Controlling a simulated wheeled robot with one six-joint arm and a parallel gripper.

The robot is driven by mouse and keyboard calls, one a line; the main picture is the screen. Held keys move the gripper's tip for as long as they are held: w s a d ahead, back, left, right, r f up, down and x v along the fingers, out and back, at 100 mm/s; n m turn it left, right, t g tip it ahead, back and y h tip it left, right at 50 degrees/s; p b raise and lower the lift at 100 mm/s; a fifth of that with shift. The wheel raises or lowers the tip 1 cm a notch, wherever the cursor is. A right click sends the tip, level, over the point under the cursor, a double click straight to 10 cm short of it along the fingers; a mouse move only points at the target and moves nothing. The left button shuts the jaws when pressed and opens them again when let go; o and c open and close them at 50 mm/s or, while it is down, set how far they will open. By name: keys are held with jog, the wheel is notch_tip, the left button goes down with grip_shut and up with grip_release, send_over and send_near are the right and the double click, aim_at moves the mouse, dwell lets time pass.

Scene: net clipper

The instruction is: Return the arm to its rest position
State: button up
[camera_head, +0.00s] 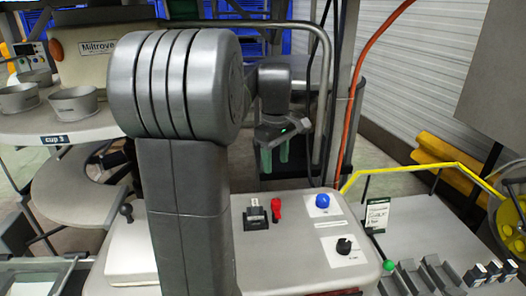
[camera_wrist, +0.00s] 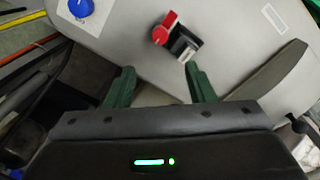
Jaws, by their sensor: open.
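My gripper (camera_head: 275,158) hangs from my grey arm above and behind the control panel in the head view, its two green fingers pointing down. In the wrist view my gripper (camera_wrist: 158,88) shows its green fingers apart with nothing between them. Past the fingertips lies the control panel (camera_head: 290,245) with a blue knob (camera_head: 322,201), a red switch lever (camera_head: 276,209) beside a small black block (camera_head: 255,217), and a black knob (camera_head: 344,245). In the wrist view the red lever (camera_wrist: 164,28) and the blue knob (camera_wrist: 81,8) show beyond the fingers, apart from them.
Cups (camera_head: 74,104) stand on a round shelf (camera_head: 60,128) at left. A metal pipe frame (camera_head: 325,80) and an orange hose (camera_head: 357,90) rise close to my gripper. A yellow rail (camera_head: 405,168) and a green-knobbed lever (camera_head: 388,265) are at right.

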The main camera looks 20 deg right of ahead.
aim_at(276, 200)
jog(key=shift+f, duration=0.1)
jog(key=f, duration=1.3)
jog(key=shift+d+f+p, duration=0.2)
jog(key=shift+f+p, duration=0.15)
jog(key=shift+w+r, duration=0.1)
jog(key=shift+f, duration=0.35)
jog(key=shift+r+m, duration=0.2)
jog(key=shift+m, duration=1)
jog(key=m, duration=0.6)
jog(key=shift+b, duration=0.3)
jog(key=m, duration=0.5)
jog(key=m+b, duration=0.1)
jog(key=m, duration=0.3)
jog(key=shift+m+g, duration=0.3)
